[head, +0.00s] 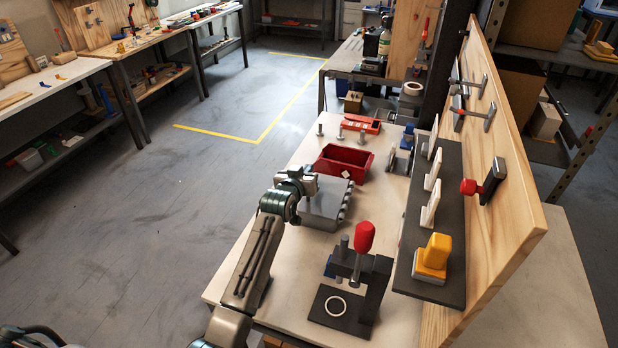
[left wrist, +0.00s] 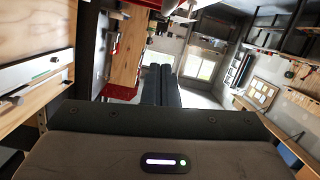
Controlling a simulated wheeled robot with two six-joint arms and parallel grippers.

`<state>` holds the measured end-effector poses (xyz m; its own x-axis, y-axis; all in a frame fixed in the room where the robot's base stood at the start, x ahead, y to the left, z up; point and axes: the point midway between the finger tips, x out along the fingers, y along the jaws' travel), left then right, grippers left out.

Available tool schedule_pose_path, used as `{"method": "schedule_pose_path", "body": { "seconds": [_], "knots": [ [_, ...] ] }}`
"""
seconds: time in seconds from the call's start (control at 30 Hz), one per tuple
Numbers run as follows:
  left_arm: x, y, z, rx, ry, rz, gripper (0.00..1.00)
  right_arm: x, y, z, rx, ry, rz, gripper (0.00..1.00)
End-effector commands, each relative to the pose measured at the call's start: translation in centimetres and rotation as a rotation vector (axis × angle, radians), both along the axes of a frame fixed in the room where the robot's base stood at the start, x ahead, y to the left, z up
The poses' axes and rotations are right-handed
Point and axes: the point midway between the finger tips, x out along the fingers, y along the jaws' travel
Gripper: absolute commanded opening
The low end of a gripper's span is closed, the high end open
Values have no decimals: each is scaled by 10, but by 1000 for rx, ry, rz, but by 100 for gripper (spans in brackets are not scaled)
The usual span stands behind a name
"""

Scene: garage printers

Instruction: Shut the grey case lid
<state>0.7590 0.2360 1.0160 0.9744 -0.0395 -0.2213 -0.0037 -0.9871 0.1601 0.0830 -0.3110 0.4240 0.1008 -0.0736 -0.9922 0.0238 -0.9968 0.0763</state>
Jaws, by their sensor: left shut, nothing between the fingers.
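The grey case (head: 328,203) sits on the pale workbench, near its left edge, in the head view. Its flat grey top shows, with a row of small knobs or latches along its right side. The top looks level, but I cannot tell whether the lid is fully down. My left gripper (head: 308,186) is over the case's far left part and hides that corner. Its fingers are shut with nothing between them; whether they touch the case is unclear. In the left wrist view the dark closed fingers (left wrist: 162,86) point into the room, and I cannot make out the case.
A red bin (head: 343,162) stands just behind the case. A press with a red knob (head: 365,238) stands in front of it. Open floor (head: 150,230) lies left.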

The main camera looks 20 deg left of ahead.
Motion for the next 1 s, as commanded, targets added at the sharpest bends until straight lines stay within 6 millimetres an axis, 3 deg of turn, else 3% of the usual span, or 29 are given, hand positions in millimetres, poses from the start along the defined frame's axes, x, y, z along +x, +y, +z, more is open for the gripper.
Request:
{"method": "schedule_pose_path", "body": {
  "seconds": [0.1, 0.33, 0.87, 1.0],
  "knots": [
    [1, -3, -17, -2, 5, 1, 0, -1, 0, 12, 0, 2, 0, 33],
    [1, -6, -37, 0, 2, 0, 0, -2, 0, 17, 0, 2, 0, 33],
    [1, -7, -40, -1, 0, 0, 0, -1, 0, 17, 0, 1, 0, 33],
    [3, -6, -32, 0, 0, 0, 0, 0, 0, 23, 0, 0, 0, 33]
  ]
}}
